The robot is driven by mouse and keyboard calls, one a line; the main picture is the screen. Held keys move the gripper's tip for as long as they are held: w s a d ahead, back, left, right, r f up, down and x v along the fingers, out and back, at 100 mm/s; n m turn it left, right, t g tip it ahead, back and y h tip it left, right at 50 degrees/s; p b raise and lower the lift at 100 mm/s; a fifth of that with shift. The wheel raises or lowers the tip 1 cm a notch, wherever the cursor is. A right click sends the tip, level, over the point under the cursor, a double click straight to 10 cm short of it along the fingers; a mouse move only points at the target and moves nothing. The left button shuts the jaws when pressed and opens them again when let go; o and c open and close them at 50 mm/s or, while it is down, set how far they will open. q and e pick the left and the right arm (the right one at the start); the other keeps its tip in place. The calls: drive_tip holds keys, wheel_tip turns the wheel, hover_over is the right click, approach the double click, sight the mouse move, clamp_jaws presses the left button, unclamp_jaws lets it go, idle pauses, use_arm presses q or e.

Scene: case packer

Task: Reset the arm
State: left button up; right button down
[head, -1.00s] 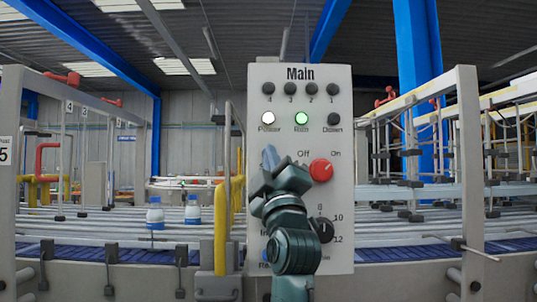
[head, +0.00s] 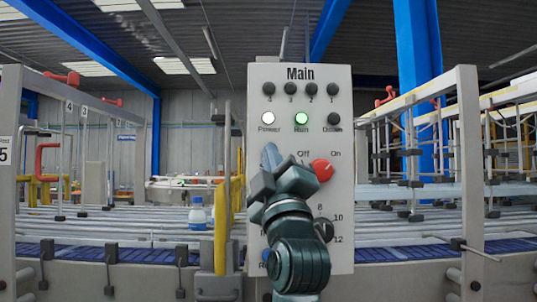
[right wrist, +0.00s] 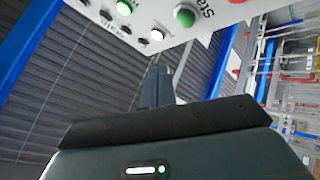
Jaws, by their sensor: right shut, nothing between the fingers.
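My right gripper (head: 270,156) is in front of the control panel (head: 335,90) marked "Main" in the head view. Its fingers are shut and empty, pointing up. It covers part of the panel left of the red knob (head: 322,170), which sits below "Off" and "On". In the right wrist view the shut fingers (right wrist: 157,85) point toward the panel's underside edge, with the panel (right wrist: 205,18) at the top of the picture. I cannot tell whether the fingers touch the panel. My left gripper is not in view.
The white Power lamp (head: 268,118) and green Run lamp (head: 301,118) are lit. A conveyor (head: 130,254) runs behind the panel on both sides. A bottle (head: 197,216) stands on it at left. A yellow rail (head: 221,228) stands just left of the panel.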

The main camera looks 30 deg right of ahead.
idle(0.6)
drive_tip(key=w+a+f+n+g+y+p, duration=0.1)
drive_tip(key=w+a+f+g+y, duration=0.2)
drive_tip(key=f, duration=0.7)
drive_tip(key=w+a+f+n+y, duration=0.15)
drive_tip(key=w+f+y, duration=0.3)
drive_tip(key=f, duration=0.45)
drive_tip(key=s+a+f+m+g+y+p, duration=0.1)
drive_tip(key=a+f+g, duration=0.1)
drive_tip(key=f, duration=0.8)
drive_tip(key=s+a+f+m+g+y, duration=0.1)
drive_tip(key=a+f+g, duration=0.1)
drive_tip(key=f, duration=0.7)
drive_tip(key=s+a+f+m+g+y, duration=0.1)
drive_tip(key=s+a+f+m+g, duration=0.1)
drive_tip(key=s+f, duration=0.9)
drive_tip(key=s+a+f+m+g+y+p, duration=0.1)
drive_tip(key=s+a+f+g, duration=0.4)
drive_tip(key=s+f, duration=0.7)
wheel_tip(320, 180, down, 5)
drive_tip(key=m+y, duration=0.1)
drive_tip(key=m, duration=0.1)
drive_tip(key=shift+r+m+g, duration=0.2)
drive_tip(key=shift+m+g, duration=0.15)
drive_tip(key=shift+g, duration=0.05)
